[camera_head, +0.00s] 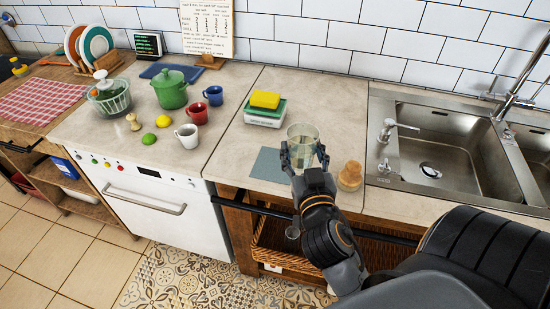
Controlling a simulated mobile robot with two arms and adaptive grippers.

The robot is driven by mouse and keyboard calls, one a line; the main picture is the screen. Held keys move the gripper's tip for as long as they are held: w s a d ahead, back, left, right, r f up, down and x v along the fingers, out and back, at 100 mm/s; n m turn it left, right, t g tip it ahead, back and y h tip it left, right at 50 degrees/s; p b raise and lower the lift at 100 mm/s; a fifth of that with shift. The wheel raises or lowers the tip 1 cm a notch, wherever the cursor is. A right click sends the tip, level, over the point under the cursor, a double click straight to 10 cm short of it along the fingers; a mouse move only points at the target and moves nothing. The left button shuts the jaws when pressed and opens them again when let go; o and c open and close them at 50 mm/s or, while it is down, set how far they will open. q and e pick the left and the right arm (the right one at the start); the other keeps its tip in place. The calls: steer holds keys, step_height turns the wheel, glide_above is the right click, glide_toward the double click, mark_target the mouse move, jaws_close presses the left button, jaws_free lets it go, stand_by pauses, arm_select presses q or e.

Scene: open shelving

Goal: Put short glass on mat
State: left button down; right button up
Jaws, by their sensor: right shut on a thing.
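A short clear glass (302,133) is upright between the fingers of my right gripper (303,158). The gripper is shut on it, with one finger on each side. The glass appears just right of the blue-grey square mat (268,165), which lies flat on the counter near the front edge. The gripper and glass overlap the mat's right side in the view. I cannot tell whether the glass base touches anything, as the gripper hides it. My left gripper is not in view.
A brown cork-like object (350,176) stands close right of the gripper. The sink (435,150) is at right. Mugs, including a white one (188,136), and a green pot (170,88) stand left.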

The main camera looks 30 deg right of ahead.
steer(key=w+f, duration=0.5)
steer(key=w, duration=0.2)
steer(key=w+d+f, duration=0.1)
steer(key=w+f, duration=0.2)
steer(key=w, duration=0.1)
steer(key=shift+w+f, duration=0.2)
steer(key=shift+f, duration=0.1)
steer(key=shift+w+f, duration=0.15)
steer(key=shift+f, duration=1.55)
steer(key=shift+f, duration=0.15)
steer(key=o, duration=1.3)
